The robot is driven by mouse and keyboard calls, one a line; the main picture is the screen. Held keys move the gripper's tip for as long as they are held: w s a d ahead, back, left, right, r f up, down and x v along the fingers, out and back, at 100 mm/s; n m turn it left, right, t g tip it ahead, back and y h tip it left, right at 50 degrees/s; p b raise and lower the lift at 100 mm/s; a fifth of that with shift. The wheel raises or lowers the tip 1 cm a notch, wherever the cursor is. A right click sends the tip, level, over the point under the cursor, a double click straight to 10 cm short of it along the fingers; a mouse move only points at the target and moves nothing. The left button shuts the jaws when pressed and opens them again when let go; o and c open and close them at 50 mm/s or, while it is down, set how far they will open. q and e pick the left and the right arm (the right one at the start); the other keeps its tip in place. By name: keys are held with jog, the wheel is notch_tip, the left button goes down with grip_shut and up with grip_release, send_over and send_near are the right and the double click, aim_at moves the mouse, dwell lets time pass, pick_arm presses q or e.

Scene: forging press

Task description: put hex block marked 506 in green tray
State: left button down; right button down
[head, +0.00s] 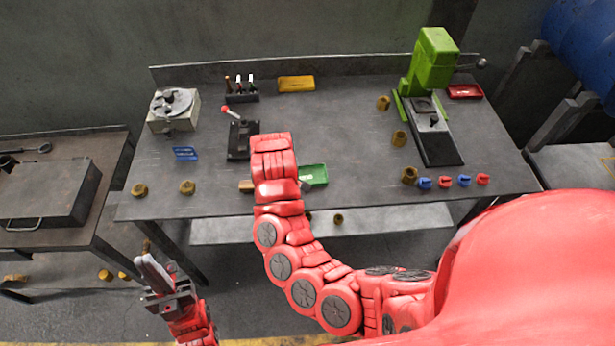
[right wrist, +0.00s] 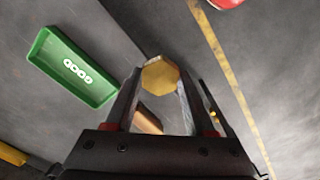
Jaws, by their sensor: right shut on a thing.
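My right gripper (right wrist: 160,95) is shut on a brass-coloured hex block (right wrist: 160,75), held between its fingertips in the right wrist view. No number is readable on it. The green tray (right wrist: 50,75) lies to the left of the fingers there, with white marks on its floor and no block in it. In the head view the green tray (head: 318,182) is near the table's front edge, partly behind my right arm, which hides most of my right gripper. My left gripper (head: 150,264) is low at the lower left, off the table; its finger gap is unclear.
More brass hex blocks stand on the table, at left (head: 187,187) and right (head: 398,138). A green press (head: 432,62), blue tray (head: 186,153), yellow tray (head: 296,83), red tray (head: 465,91) and lever tool (head: 240,138) stand around. Mid-table is clear.

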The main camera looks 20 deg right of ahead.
jog(key=w+d+b, duration=0.1)
jog(key=w+d, duration=0.1)
jog(key=w, duration=0.1)
jog(key=w+d+f+b, duration=0.1)
jog(key=w+b, duration=0.1)
jog(key=w, duration=0.1)
jog(key=w+d+b, duration=0.1)
jog(key=w+d, duration=0.1)
jog(key=w, duration=0.1)
jog(key=shift+d+f, duration=0.2)
jog(key=shift+d, duration=0.15)
jog(key=shift+w+d+r+p, duration=0.2)
jog(key=shift+w+d, duration=0.1)
jog(key=shift+w, duration=0.25)
jog(key=shift+w+d+r+p, duration=0.15)
jog(key=shift+w+d, duration=0.15)
jog(key=shift+w, duration=0.25)
jog(key=shift+w+d+f, duration=0.15)
jog(key=shift+f, duration=0.1)
jog(key=shift+f+p, duration=1.1)
jog(key=shift+f, duration=0.65)
jog(key=shift+f, duration=0.15)
jog(key=c, duration=0.5)
grip_release()
